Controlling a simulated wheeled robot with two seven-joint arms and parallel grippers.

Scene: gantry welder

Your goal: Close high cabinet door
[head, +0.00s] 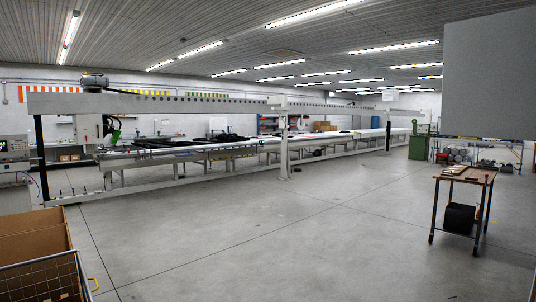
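A flat plain grey panel (490,75) fills the upper right corner of the head view and runs out of the picture at the right. It hangs high, with its lower edge well above the floor. It looks like part of the high cabinet, but I cannot tell whether it is the door or the cabinet's side. No handle, hinge or opening shows on it. Neither of my grippers is in view.
A wooden-topped cart (465,174) with a black bin (460,219) stands below the panel. A long gantry welder (160,104) crosses the room behind. A brown box (35,230) and wire basket (45,280) are at the lower left. The middle floor is clear.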

